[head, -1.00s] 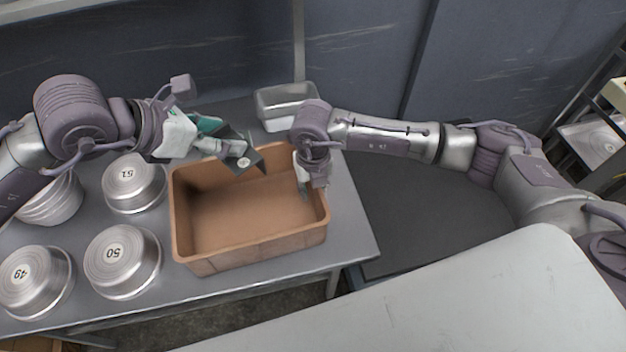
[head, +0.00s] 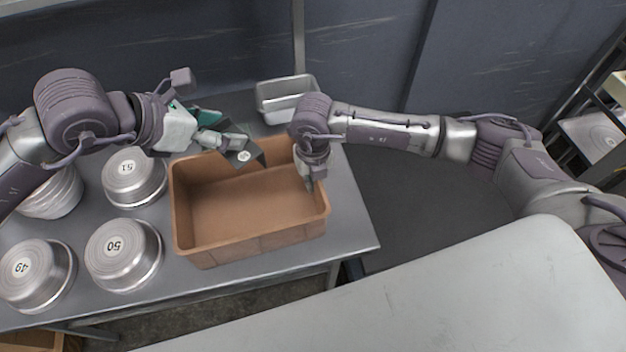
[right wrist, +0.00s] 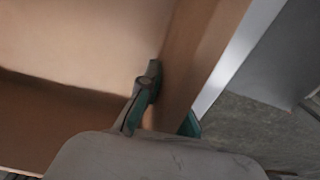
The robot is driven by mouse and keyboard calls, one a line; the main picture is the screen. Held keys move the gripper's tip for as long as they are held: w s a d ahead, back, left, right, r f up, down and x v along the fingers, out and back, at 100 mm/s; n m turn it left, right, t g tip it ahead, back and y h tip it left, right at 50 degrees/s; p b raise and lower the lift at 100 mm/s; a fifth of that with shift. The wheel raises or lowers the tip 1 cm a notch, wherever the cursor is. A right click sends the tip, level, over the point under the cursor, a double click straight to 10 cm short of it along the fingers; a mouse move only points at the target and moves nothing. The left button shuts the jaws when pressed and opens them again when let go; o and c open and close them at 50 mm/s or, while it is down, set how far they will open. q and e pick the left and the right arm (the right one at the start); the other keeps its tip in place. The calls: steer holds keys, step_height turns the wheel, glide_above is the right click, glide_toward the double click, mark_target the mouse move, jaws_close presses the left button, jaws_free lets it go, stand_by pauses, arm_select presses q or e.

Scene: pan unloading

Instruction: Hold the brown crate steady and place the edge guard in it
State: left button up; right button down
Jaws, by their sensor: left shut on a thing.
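The brown crate (head: 250,243) stands open and looks empty on the metal table. My left gripper (head: 224,143) is shut on the edge guard (head: 246,156), a dark grey angled piece with a pale round label. It holds the guard over the crate's back rim. My right gripper (head: 309,178) is at the crate's right wall. In the right wrist view, its fingers (right wrist: 168,107) straddle that wall (right wrist: 196,62), one inside and one outside, and look closed on it. The outer finger is mostly hidden.
Upturned round metal pans stand left of the crate, among them pan 50 (head: 123,255) and pan 51 (head: 134,176). A rectangular metal pan (head: 285,105) is behind the crate. The table (head: 347,230) has a bare strip right of the crate.

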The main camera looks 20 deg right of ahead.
arm_select(q)
step_height(320, 180, down, 13)
stand_by(1.4)
steer(key=shift+r, duration=0.1)
steer(key=o, duration=1.3)
steer(key=shift+c, duration=0.2)
steer(key=shift+r, duration=0.1)
steer(key=v, duration=1.1)
steer(key=shift+a+r, duration=0.25)
steer(key=shift+a, duration=0.1)
arm_select(e)
steer(key=c, duration=1.2)
jaws_free()
steer(key=shift+c, duration=0.2)
arm_select(q)
steer(key=shift+s, duration=0.1)
arm_select(e)
steer(key=shift+r, duration=0.1)
